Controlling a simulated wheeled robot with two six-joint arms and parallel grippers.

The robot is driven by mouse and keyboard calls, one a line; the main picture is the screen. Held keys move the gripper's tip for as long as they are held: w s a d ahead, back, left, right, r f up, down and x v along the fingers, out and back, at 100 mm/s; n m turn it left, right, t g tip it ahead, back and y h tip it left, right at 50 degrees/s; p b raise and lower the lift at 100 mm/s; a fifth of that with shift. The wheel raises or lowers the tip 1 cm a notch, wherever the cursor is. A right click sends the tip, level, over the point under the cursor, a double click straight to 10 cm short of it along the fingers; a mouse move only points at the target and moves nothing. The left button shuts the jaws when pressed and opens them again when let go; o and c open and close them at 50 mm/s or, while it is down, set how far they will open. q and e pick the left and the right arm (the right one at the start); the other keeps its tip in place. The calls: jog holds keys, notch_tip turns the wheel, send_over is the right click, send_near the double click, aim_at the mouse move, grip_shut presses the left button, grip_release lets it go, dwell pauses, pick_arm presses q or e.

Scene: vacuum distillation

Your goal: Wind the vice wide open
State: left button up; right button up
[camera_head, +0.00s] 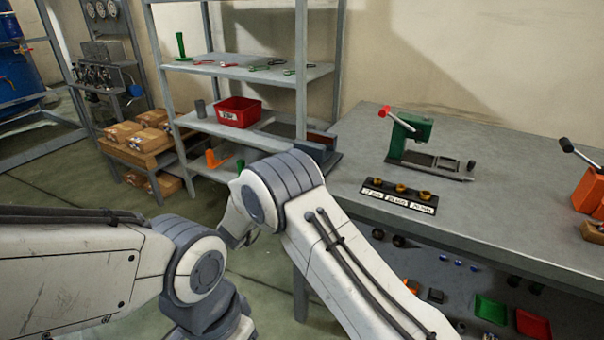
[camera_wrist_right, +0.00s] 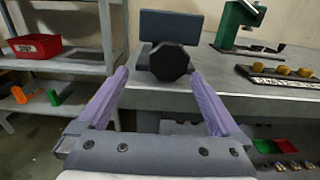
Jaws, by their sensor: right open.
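The vice (camera_head: 331,158) sits at the left end of the grey workbench, partly hidden behind my right arm in the head view. In the right wrist view its blue-grey upper block (camera_wrist_right: 170,24) stands above a dark, many-sided knob (camera_wrist_right: 169,62) that faces me. My right gripper (camera_wrist_right: 160,73) is open, its two purple fingers pointing at the knob, one to each side of it in the picture. I see no contact, and I cannot tell the remaining distance. How far the vice jaws are apart is not visible. My left gripper is not in view.
A green press (camera_head: 415,140) with a red-knobbed lever stands on the bench (camera_head: 500,215), behind a black block (camera_head: 398,198) with brass pieces. An orange device (camera_head: 590,190) is at right. A shelf rack with a red bin (camera_head: 239,112) stands left of the bench.

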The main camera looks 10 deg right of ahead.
jog(key=b+v, duration=0.3)
jog(key=v, duration=0.4)
jog(key=shift+s, duration=0.2)
dwell(0.4)
jog(key=shift+b, duration=0.85)
